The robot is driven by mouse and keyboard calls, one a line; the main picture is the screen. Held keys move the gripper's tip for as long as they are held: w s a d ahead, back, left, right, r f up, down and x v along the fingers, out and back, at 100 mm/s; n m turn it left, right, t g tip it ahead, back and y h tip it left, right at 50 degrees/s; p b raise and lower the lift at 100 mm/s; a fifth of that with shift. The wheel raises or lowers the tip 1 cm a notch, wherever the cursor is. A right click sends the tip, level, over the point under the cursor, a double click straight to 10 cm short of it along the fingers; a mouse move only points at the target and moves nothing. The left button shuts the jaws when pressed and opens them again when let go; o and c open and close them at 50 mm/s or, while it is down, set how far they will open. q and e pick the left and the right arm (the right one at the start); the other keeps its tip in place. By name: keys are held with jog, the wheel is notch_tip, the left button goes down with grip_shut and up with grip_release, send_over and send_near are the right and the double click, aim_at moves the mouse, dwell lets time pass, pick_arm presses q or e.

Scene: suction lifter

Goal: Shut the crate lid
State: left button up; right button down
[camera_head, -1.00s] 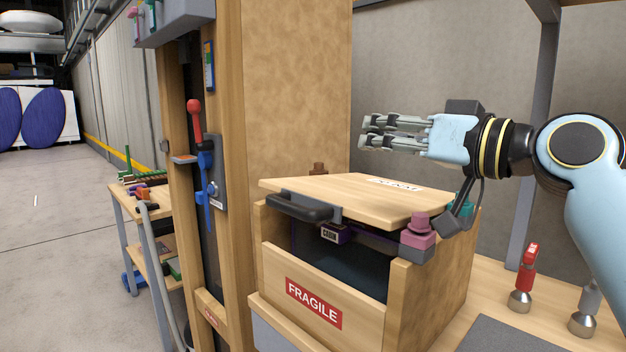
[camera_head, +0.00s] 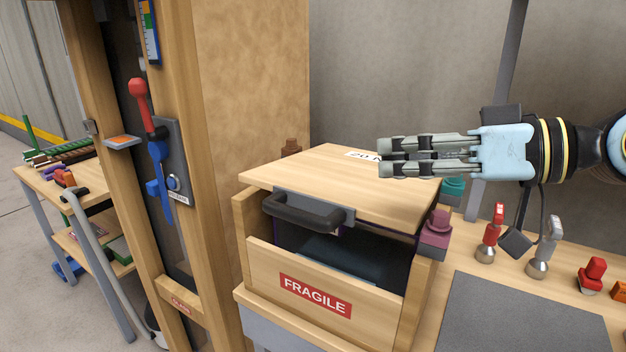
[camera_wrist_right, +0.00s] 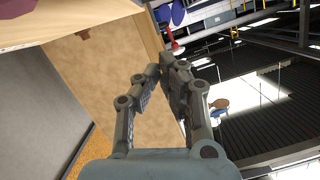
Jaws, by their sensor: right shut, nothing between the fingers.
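The wooden crate (camera_head: 412,318) with a FRAGILE label stands on the bench in the head view. Its wooden lid (camera_head: 300,175) covers the top, with a dark handle (camera_head: 305,216) at its front edge. A dark gap shows between the lid's front edge and the low front wall. My right gripper (camera_head: 383,157) is shut and empty, its fingers pointing left, over the lid's right part in the picture. I cannot tell whether it touches the lid. Its fingers (camera_wrist_right: 166,72) also show in the right wrist view. My left gripper is not in view.
A tall wooden post with a red and blue lever (camera_head: 150,130) stands left of the crate. A mauve knob (camera_head: 437,226) sits at the crate's front right corner. Red (camera_head: 490,235) and grey-topped (camera_head: 543,250) fittings stand right of it. A dark mat (camera_head: 520,315) lies clear at front right.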

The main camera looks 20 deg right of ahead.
aim_at(317, 191)
pick_arm(q)
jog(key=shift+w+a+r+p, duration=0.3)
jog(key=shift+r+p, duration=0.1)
jog(key=shift+p, duration=0.15)
pick_arm(e)
jog(key=w+a+f, duration=0.4)
jog(key=a, duration=0.1)
jog(key=w+a+f, duration=0.2)
jog(key=shift+w+a, duration=0.25)
jog(key=shift+a, duration=0.1)
